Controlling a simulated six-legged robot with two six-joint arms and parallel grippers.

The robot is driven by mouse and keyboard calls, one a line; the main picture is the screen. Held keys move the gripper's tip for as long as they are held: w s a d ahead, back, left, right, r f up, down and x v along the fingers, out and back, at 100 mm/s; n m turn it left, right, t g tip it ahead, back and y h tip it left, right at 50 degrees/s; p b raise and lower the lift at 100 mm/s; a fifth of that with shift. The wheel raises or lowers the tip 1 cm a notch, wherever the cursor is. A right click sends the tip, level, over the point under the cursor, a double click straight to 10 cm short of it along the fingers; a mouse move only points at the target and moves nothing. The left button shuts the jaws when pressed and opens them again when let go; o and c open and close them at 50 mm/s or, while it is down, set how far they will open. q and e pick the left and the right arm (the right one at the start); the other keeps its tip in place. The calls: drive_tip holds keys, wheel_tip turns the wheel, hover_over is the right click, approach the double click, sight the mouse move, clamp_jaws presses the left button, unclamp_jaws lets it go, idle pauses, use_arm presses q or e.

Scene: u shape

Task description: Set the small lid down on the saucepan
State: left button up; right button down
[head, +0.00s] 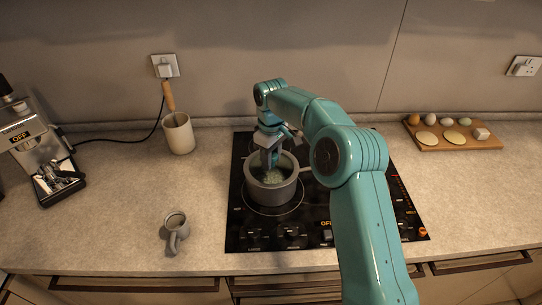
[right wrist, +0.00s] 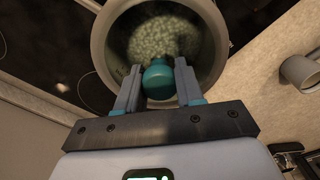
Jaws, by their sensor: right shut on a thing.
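The grey saucepan (head: 272,193) stands on the black cooktop, and its rim shows in the right wrist view (right wrist: 216,45). Pale green, bubbly contents are visible in it. My right gripper (head: 271,160) reaches down over the saucepan's opening. In the right wrist view its two fingers (right wrist: 157,75) are shut on a teal knob (right wrist: 158,82), which looks like the small lid's handle. The lid's plate is not clearly distinguishable; it may be see-through, and I cannot tell whether it touches the rim. My left gripper is not in view.
The black cooktop (head: 246,230) has free surface around the saucepan. A wooden board (head: 455,141) with eggs lies at the right back.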

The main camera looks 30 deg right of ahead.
drive_tip(key=shift+s+r, duration=0.1)
idle(0.3)
drive_tip(key=shift+f, duration=0.3)
drive_tip(key=shift+c, duration=0.8)
unclamp_jaws()
wheel_tip(320, 180, up, 3)
drive_tip(key=p, duration=0.2)
drive_tip(key=shift+p, duration=0.3)
wheel_tip(320, 180, up, 3)
drive_tip(key=shift+f+p, duration=0.15)
drive_tip(key=shift+p, duration=0.85)
drive_tip(key=shift+r, duration=1.15)
